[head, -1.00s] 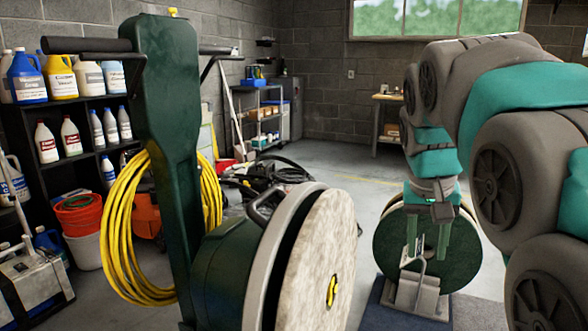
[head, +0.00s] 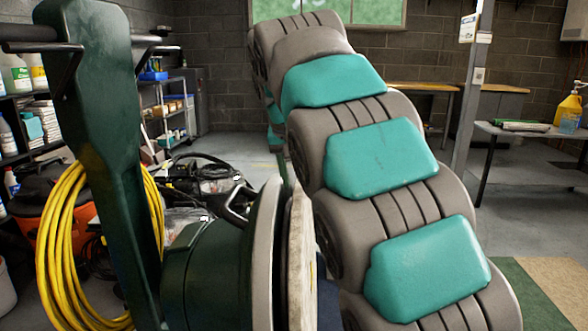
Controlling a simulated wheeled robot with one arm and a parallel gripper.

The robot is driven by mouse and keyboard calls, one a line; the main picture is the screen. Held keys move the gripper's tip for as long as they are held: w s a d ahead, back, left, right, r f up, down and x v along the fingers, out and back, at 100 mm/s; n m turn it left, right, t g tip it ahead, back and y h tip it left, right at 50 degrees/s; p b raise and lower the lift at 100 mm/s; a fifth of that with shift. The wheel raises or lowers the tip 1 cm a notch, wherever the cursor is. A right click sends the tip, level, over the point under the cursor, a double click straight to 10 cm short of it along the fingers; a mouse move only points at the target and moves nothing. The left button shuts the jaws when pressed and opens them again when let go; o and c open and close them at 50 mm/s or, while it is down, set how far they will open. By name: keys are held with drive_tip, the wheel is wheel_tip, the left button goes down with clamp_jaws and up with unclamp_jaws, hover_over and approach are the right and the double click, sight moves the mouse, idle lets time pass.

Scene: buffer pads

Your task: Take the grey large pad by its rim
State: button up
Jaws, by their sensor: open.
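No clearly grey large pad can be made out in the head view. A large off-white pad (head: 301,262) is seen nearly edge-on, upright against the round head of the green floor machine (head: 215,275). My gripper (head: 284,172) is almost wholly hidden behind my own arm and the machine. Only a thin green sliver of a finger shows, pointing down, with nothing seen held. The spot below it, where a pad stand could be, is covered by my arm and the pale pad.
A yellow cable coil (head: 75,255) hangs on the machine at left. Hoses and black gear (head: 205,175) lie behind it. A grey table (head: 530,132) and a post (head: 468,110) stand at right. A green and tan mat (head: 560,280) lies at lower right.

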sight(299, 188)
drive_tip(key=shift+x, duration=2.55)
clamp_jaws()
drive_tip(key=d+r, duration=0.1)
drive_tip(key=d, duration=0.6)
drive_tip(key=shift+s+d, duration=0.15)
drive_tip(key=shift+d, duration=0.15)
